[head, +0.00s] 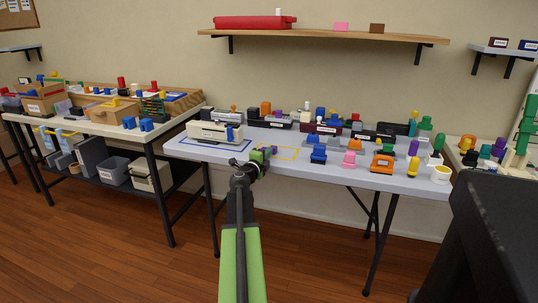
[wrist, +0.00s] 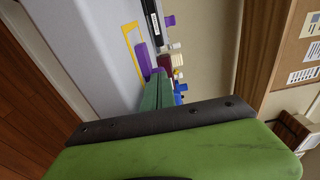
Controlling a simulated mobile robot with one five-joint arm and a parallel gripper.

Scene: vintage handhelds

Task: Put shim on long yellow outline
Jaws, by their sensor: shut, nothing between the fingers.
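My gripper (head: 261,154) is over the front left of the grey table, its green fingers shut with nothing between them. In the wrist view the shut fingers (wrist: 156,92) point towards a purple piece (wrist: 142,60) just beyond their tips. The purple piece also shows beside the fingers in the head view (head: 270,149). The yellow outline (head: 296,153) is on the tabletop around and right of my gripper; part of it shows in the wrist view (wrist: 126,38), next to the purple piece. I cannot tell for sure whether the purple piece is the shim. My gripper hides part of the outline.
A cream device (head: 212,132) stands on a blue outline left of my gripper. Several dark trays with coloured pieces line the table's back (head: 321,128). A shelf (head: 330,36) hangs above.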

